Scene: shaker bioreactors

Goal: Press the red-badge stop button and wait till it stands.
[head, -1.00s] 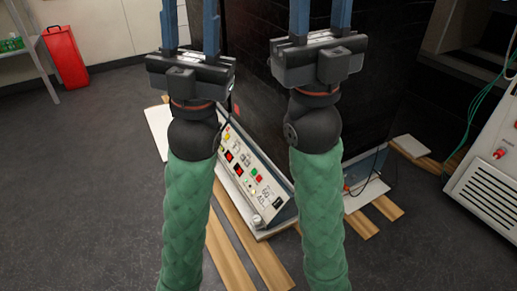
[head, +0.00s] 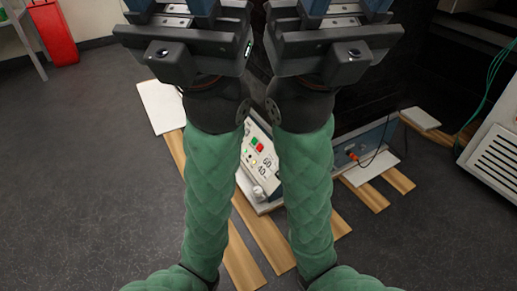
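The white control panel (head: 246,181) of the low machine shows between my two forearms. A small red square (head: 262,147) and a green square (head: 254,142) sit on it, beside markings that look like numbers. A pale round knob (head: 259,192) is at its near end. I cannot tell which part is the red-badge stop button; the panel's left part is hidden behind my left arm. My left gripper (head: 172,5) and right gripper (head: 347,5) are raised at the top of the view. Their blue fingers stand apart and their tips are cut off. Nothing shows between them.
Wooden slats (head: 262,246) and white boards (head: 160,105) lie under the machine. A blue-grey unit (head: 362,143) with an orange connector and cable is at right. A white cabinet (head: 495,160) stands far right, a red bin (head: 53,35) far left. Dark floor at left is clear.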

